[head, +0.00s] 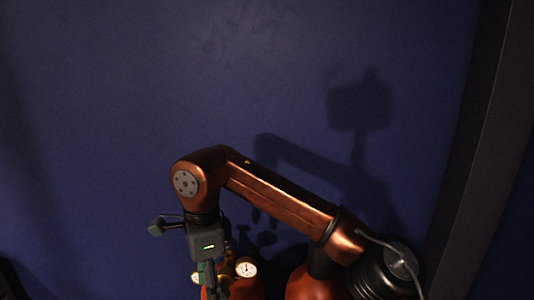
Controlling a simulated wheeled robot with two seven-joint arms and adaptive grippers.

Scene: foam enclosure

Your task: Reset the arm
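My copper-coloured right arm comes in from the lower right, rises to a bent joint and turns down. My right gripper (208,278) hangs at its end, pointing down at the bottom edge of the head view. Its fingers are partly cut off by the frame, so I cannot tell whether they are open or hold anything. My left gripper is out of view.
Red cylinders (303,284) with a round white-faced gauge (246,267) stand just behind and beside the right gripper. A dark blue wall (130,90) fills the background. A dark upright post (480,150) stands at right. The upper area looks clear.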

